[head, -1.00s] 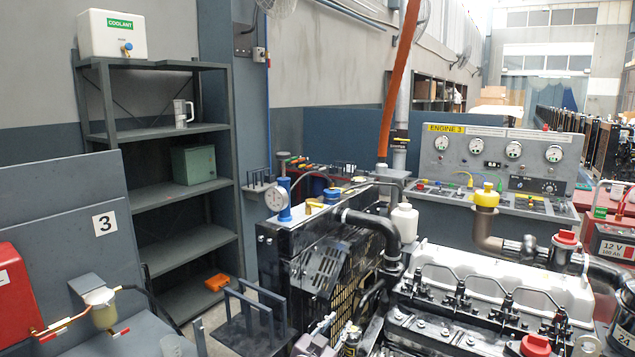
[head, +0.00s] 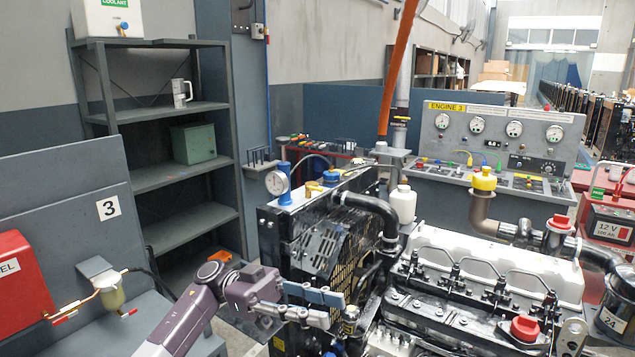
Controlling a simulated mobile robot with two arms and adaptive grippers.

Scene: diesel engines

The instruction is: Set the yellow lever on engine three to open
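Engine three (head: 470,270) fills the lower right, with a console labelled ENGINE 3 (head: 447,107) behind it. I cannot tell for sure which part is the yellow lever. A yellow cap (head: 484,180) tops a bent pipe. My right gripper is not in view.
A grey panel marked 3 (head: 108,208) with a red tank (head: 22,285) and a fuel filter bowl (head: 112,297) stands at left. Dark shelves (head: 180,175) stand behind. A battery (head: 610,225) is at right. The radiator (head: 310,245) stands close beside my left gripper.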

